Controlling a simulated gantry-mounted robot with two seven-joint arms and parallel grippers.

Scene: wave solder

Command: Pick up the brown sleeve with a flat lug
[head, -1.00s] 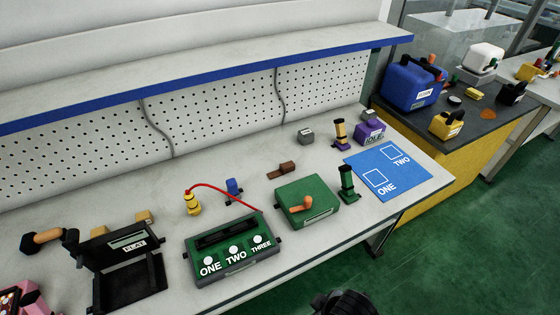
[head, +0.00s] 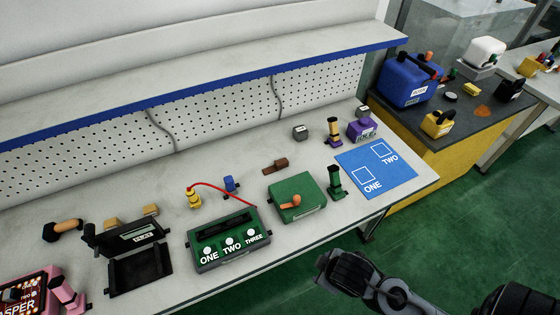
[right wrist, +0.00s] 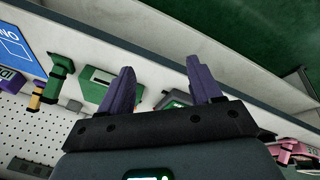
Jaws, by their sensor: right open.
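The brown sleeve (head: 275,167) with a flat lug lies on the white bench in the head view, behind the green box with an orange handle (head: 297,197). I cannot make the sleeve out in the right wrist view. My right gripper (right wrist: 160,85) is open and empty, its two purple fingers spread, out in front of the bench edge and apart from the sleeve. My right arm (head: 350,275) shows at the bottom right of the head view, over the green floor. My left gripper is not in view.
A green upright part (head: 335,182) and a blue mat (head: 375,172) lie right of the green box. A blue part (head: 231,185) and a yellow part with a red cable (head: 194,198) stand to its left. The labelled green fixture (head: 228,238) is at the front edge.

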